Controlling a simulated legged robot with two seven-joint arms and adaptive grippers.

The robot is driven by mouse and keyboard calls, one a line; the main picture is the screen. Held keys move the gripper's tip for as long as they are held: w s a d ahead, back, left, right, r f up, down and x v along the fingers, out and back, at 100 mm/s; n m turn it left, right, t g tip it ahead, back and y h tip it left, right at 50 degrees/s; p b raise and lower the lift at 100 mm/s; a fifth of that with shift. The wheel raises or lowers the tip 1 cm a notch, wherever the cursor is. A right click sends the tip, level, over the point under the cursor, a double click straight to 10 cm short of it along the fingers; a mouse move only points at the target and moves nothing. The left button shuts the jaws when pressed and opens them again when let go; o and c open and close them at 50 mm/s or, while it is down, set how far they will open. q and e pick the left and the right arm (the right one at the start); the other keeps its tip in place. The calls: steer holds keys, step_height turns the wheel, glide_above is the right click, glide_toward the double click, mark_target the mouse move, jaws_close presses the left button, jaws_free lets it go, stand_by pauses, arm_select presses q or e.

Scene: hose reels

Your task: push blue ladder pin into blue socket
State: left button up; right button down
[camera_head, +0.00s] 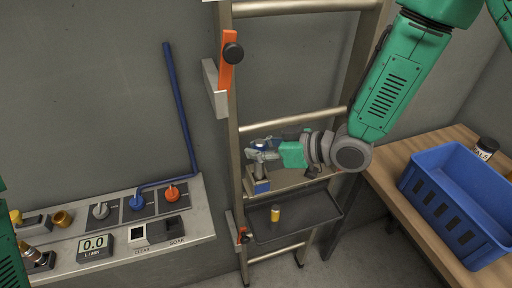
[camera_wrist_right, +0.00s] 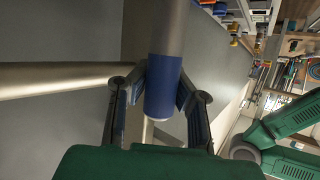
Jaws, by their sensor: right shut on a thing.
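My right gripper (camera_head: 262,150) is at the ladder's left rail, in front of a rung. It also shows in the wrist view (camera_wrist_right: 168,95), with its two fingers on either side of a blue cylinder on a grey metal shaft, which looks like the blue ladder pin (camera_wrist_right: 163,88). The gripper is shut on it. My left gripper is out of view.
The metal ladder (camera_head: 232,135) stands against the wall. A dark tray (camera_head: 300,222) with a yellow-and-black piece (camera_head: 275,213) hangs below the gripper. An orange lever (camera_head: 229,65) is higher on the left rail. A control panel (camera_head: 190,225) is left; a blue crate (camera_head: 440,205) is right.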

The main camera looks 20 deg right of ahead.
mark_target(257, 162)
steer(key=shift+f+b, duration=1.4)
steer(key=shift+f, duration=0.65)
steer(key=c, duration=1.5)
jaws_free()
steer(key=shift+o, duration=0.2)
steer(key=shift+d, duration=0.1)
steer(key=v, duration=1.2)
steer(key=shift+w+f, duration=0.1)
